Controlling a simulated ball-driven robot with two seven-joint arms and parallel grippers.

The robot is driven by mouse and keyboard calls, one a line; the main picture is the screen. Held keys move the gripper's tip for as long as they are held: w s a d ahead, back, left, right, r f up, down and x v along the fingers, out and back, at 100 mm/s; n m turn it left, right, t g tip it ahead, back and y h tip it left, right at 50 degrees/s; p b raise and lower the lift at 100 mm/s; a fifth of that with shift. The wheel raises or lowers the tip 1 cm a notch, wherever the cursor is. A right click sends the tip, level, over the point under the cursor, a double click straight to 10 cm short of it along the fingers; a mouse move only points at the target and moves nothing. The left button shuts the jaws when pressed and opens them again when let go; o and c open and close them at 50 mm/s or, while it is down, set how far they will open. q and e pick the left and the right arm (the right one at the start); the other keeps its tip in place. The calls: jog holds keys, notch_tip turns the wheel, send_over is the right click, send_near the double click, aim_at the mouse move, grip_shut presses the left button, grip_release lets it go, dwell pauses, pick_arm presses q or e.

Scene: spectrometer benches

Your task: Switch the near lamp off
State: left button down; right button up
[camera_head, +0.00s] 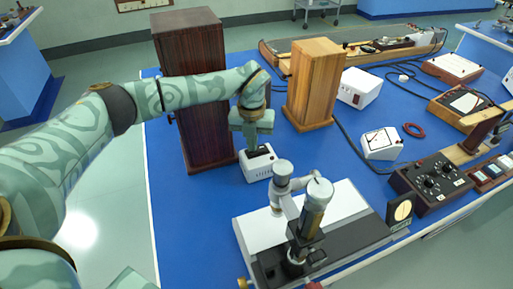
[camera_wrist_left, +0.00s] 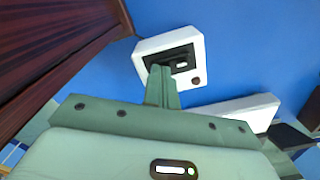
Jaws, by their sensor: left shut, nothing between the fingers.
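A small white box (camera_head: 256,172) with a black top panel stands on the blue bench, beside a tall dark wooden housing (camera_head: 203,95). I cannot tell for sure which lamp it serves. In the left wrist view the white box (camera_wrist_left: 143,65) shows a black recess with a small pale switch part (camera_wrist_left: 182,65) and a dark red round spot (camera_wrist_left: 197,81). My left gripper (camera_head: 254,150) points down at the box's top panel, its fingers (camera_wrist_left: 160,72) shut and empty. The fingertips overlap the panel's near edge; whether they touch is unclear. My right gripper is not in view.
A microscope-like instrument (camera_head: 312,210) on a white and black base stands close in front of the box. A lighter wooden housing (camera_head: 313,85) stands behind to the right. Meters, a knobbed control box (camera_head: 432,185) and cables fill the right side.

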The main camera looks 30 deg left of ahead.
pick_arm(q)
notch_tip(320, 180, up, 7)
jog(key=p, duration=0.6)
jog(key=shift+f, duration=0.1)
dwell(0.4)
